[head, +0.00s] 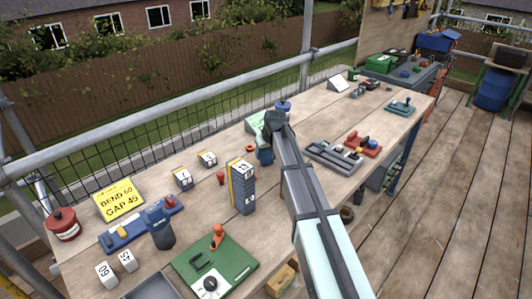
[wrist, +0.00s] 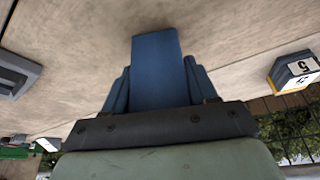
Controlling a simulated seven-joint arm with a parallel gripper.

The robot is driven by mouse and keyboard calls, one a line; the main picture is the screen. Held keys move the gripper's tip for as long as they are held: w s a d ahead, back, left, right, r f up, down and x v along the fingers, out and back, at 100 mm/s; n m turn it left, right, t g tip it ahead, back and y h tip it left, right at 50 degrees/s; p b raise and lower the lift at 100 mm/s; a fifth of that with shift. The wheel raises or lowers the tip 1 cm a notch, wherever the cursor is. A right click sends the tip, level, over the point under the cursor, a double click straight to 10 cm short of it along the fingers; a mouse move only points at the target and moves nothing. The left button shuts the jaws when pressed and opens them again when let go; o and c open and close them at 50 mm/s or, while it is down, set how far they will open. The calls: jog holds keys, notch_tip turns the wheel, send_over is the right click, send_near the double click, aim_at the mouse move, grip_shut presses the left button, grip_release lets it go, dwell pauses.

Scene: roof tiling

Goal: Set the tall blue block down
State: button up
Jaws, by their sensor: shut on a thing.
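The tall blue block (wrist: 158,68) stands out from between my fingers in the wrist view, with a plain blue face. My gripper (wrist: 160,92) is shut on it, with a finger on each side. In the head view my gripper (head: 264,152) is over the middle of the bench, right of the tall numbered grey stack. My own arm hides much of the gripper and block there. I cannot tell whether the block's far end touches the bench top.
The tall numbered stack (head: 242,187) stands left of my gripper. A grey fixture with red parts (head: 347,150) lies right of my arm. Bare bench shows around the gripper.

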jog(key=o, duration=1.1)
jog(key=shift+f, duration=0.1)
jog(key=shift+c, duration=0.2)
jog(key=v, duration=1.2)
